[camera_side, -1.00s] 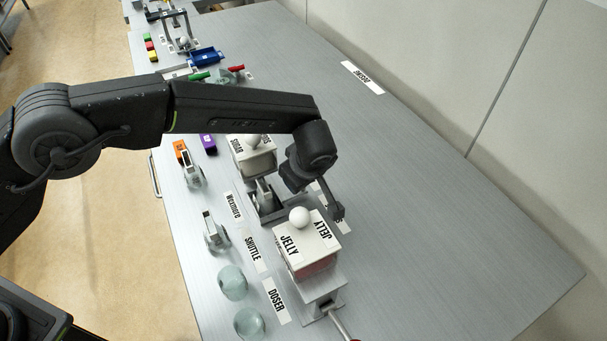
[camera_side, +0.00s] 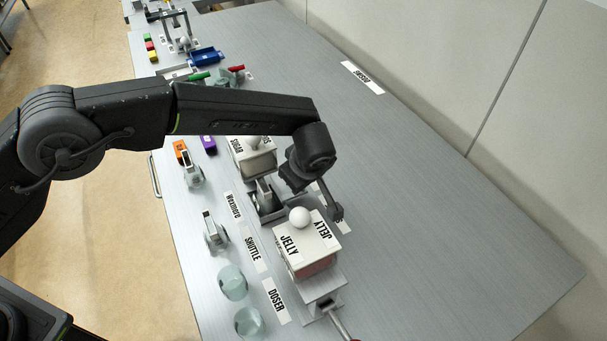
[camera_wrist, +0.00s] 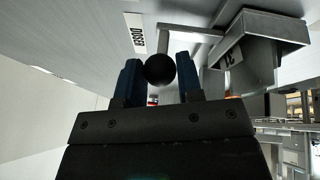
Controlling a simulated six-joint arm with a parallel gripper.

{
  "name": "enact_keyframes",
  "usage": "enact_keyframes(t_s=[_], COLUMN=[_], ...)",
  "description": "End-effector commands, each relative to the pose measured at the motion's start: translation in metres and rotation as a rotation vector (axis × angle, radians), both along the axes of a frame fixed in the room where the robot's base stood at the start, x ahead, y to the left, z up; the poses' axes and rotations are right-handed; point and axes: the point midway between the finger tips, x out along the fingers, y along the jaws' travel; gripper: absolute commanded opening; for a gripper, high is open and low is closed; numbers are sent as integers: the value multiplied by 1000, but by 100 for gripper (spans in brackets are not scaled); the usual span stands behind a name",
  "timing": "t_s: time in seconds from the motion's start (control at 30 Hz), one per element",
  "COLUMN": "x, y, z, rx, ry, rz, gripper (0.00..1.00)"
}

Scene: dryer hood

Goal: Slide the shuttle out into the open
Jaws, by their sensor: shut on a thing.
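In the wrist view, my gripper (camera_wrist: 160,62) has its two blue fingers on either side of a dark round knob (camera_wrist: 159,72) and is shut on it. In the side view, my gripper (camera_side: 312,165) is to the right of a grey metal tray-like piece (camera_side: 268,208), which looks like the shuttle. My wrist hides part of that area, so the link between knob and shuttle is not clear. The label SHUTTLE (camera_side: 252,249) lies on the table at left.
Two glass cups (camera_side: 232,282) stand front left by the DOSER label (camera_side: 276,300). Metal clamp-like pieces (camera_side: 214,232) stand along the left edge. A grey hopper (camera_wrist: 262,45) shows in the wrist view.

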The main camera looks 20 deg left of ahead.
Motion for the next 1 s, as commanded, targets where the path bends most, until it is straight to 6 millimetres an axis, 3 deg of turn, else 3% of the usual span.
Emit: enact_keyframes(t_s=[0.23, 0.47, 0.7, 0.73, 1.0], x=[-4, -25, -26, -26, -26], y=[-4, -26, -26, -26, -26], z=[0, 0, 0, 0, 0], rx=[0, 0, 0, 0, 0], ry=[0, -1, 0, 0, -1], rz=[-1, -1, 1, 1, 1], gripper=[0, 0, 0, 34, 58])
